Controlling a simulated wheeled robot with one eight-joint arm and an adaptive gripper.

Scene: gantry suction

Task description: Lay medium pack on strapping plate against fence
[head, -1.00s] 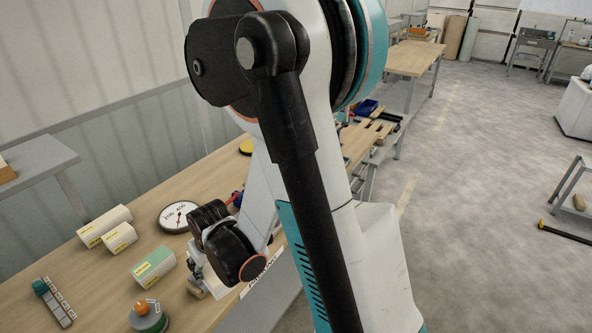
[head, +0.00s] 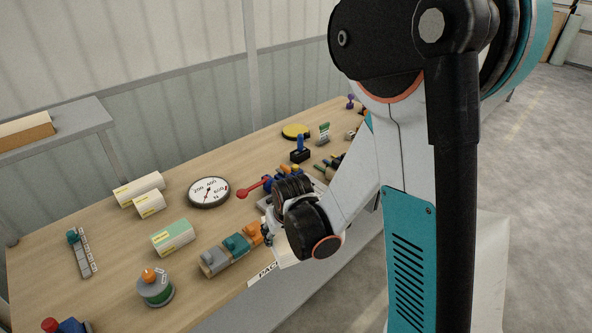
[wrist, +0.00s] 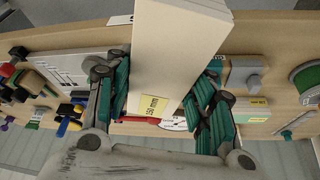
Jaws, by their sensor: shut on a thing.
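My gripper (wrist: 157,88) is shut on a long white pack (wrist: 178,45) with a yellow label reading 150 mm. The green fingers press on its two sides, and it is held above the bench. A pale plate with dark printed lines (wrist: 70,72) lies left of the pack in the wrist view; I take it for the strapping plate. No fence can be made out clearly on it. In the head view my wrist (head: 300,218) is over the bench's front part and hides the fingers and most of the plate.
The wooden bench (head: 110,235) also holds two cream packs (head: 140,190), a green-topped pack (head: 173,238), a round dial (head: 209,192), a grey fixture with teal and orange parts (head: 232,250) and an orange-knobbed round device (head: 155,287). Several small tools crowd the bench's right end.

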